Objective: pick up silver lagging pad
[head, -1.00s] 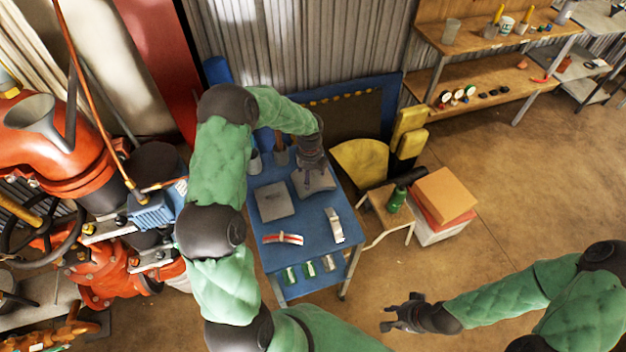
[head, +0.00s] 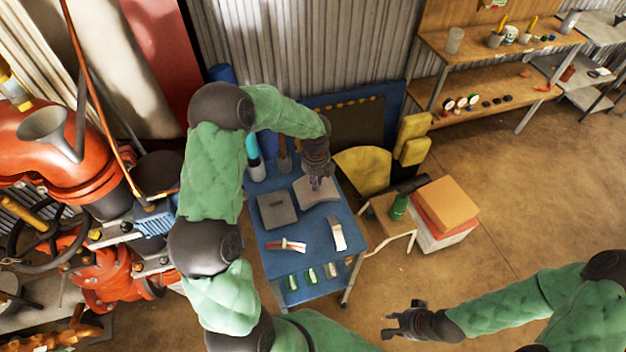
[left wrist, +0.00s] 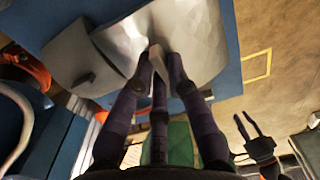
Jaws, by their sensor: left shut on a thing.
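The silver lagging pad (head: 325,191) is on the right of the blue cart top, close to its far right corner. My left gripper (head: 316,184) reaches down over it and is shut on it. In the left wrist view the pad (left wrist: 195,35) is bright and creased, with the fingertips (left wrist: 160,58) at its near edge. I cannot tell whether it is clear of the cart. A darker grey pad (head: 277,210) lies flat to its left. My right gripper (head: 402,322) is open and empty above the floor, far from the cart.
The blue cart (head: 318,236) also holds a red-and-white strip (head: 286,246), a pale bracket (head: 338,233) and containers at the back. A stool (head: 392,217) with a green bottle and stacked boxes (head: 442,205) stand to the right. Red pipework (head: 80,160) fills the left.

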